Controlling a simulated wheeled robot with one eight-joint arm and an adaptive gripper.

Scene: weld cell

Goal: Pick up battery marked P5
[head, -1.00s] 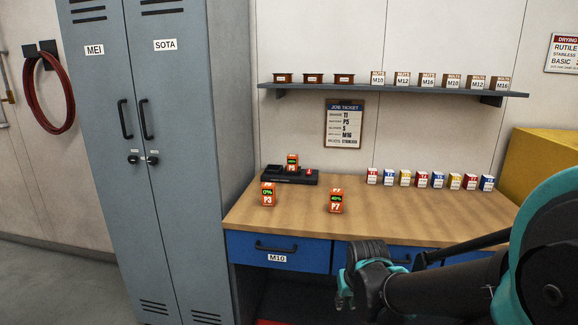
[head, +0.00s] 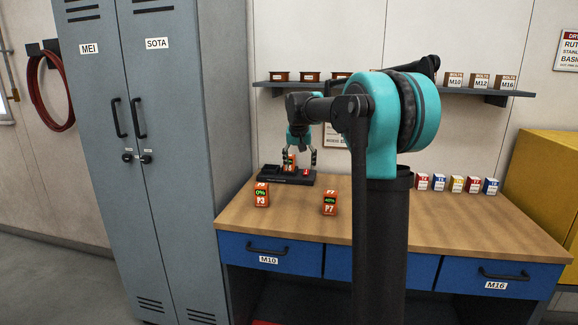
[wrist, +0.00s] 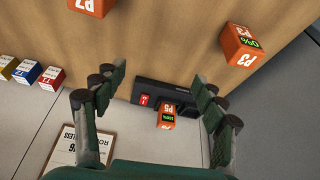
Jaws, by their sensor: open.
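The battery marked P5 (wrist: 167,112) is an orange block with a green display, seated in the black charger (wrist: 190,92). In the head view the battery (head: 290,162) stands in the charger (head: 270,176) at the back left of the bench, partly hidden by my gripper. My gripper (head: 301,160) points down over the charger, its fingers spread on either side of the battery. In the wrist view my gripper (wrist: 165,95) is open, with the battery between its fingers and apart from both.
Battery P3 (head: 261,195) and battery P7 (head: 330,203) stand on the bench (head: 285,215) in front of the charger. Several small coloured boxes (head: 456,184) line the back right. A shelf (head: 270,84) runs above, and a grey locker (head: 170,200) stands at left.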

